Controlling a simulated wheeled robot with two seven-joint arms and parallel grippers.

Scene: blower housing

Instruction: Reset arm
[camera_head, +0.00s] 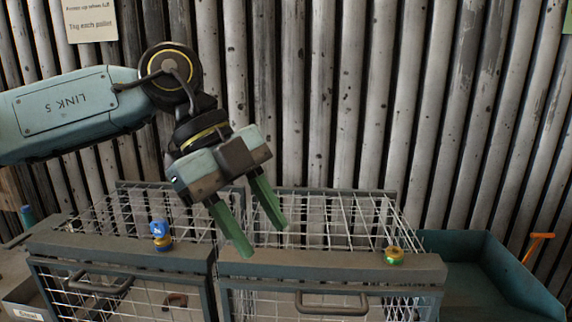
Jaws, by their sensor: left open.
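My left gripper (258,228) comes in from the left on its teal arm. Its two green fingers are apart and point down to the right, with nothing between them. In the picture the fingertips lie over the wire cages, near where the two meet; the height above them is hard to tell. My right gripper is not in view.
Two wire cages (330,262) with grey top bars and front handles stand side by side. A teal tray (482,262) is at right. Corrugated wall stands behind.

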